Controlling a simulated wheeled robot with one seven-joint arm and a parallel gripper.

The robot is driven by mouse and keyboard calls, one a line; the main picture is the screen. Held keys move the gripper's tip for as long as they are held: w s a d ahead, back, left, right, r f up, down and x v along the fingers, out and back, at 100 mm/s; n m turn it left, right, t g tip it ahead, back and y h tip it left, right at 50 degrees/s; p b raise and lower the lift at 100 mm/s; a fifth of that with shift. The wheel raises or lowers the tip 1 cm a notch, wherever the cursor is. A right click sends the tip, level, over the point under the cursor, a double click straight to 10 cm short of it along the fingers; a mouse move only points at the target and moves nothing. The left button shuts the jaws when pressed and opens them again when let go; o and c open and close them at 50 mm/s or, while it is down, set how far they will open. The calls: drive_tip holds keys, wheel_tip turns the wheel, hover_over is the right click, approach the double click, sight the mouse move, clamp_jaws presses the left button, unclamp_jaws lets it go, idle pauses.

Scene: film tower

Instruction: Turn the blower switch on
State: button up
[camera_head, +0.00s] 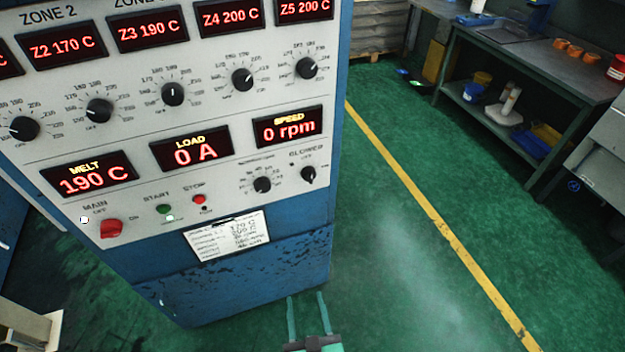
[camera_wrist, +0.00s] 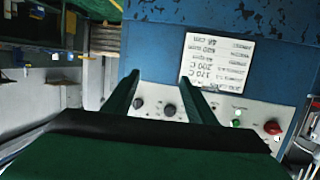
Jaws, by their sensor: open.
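The blower switch (camera_head: 308,175) is a small black rotary knob under the word BLOWER, at the lower right of the control panel (camera_head: 225,165). An OFF mark sits just above it; its exact pointer direction is too small to tell. In the wrist view, where the panel shows upside down, the switch (camera_wrist: 137,103) is by the left finger. My gripper (camera_head: 307,297) is open and empty, with two green fingers apart. In the head view it appears below the switch, near the cabinet's lower right edge, and touches nothing visible. It also shows in the wrist view (camera_wrist: 158,82).
A similar black knob (camera_head: 262,185) is close to the left of the switch. The red main switch (camera_head: 111,228), green start button (camera_head: 164,209) and red stop button (camera_head: 199,199) are farther left. A paper sheet (camera_head: 228,236) hangs below. Green floor right of the cabinet is clear.

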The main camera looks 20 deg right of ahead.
drive_tip(key=w+d+r+n+t+y, duration=0.1)
drive_tip(key=w+d+r, duration=0.2)
drive_tip(key=w, duration=0.3)
drive_tip(key=w+d+r+n+t, duration=0.1)
drive_tip(key=w+d+r, duration=0.2)
drive_tip(key=w, duration=0.2)
drive_tip(key=n+t+y, duration=0.1)
drive_tip(key=n+y, duration=0.2)
approach(312, 179)
drive_tip(key=w, duration=0.9)
drive_tip(key=shift+a+r, duration=0.1)
drive_tip(key=shift+a, duration=0.2)
drive_tip(key=shift+w+a, duration=0.25)
drive_tip(key=shift+w, duration=0.05)
drive_tip(key=shift+s+d, duration=0.1)
drive_tip(key=c, duration=1)
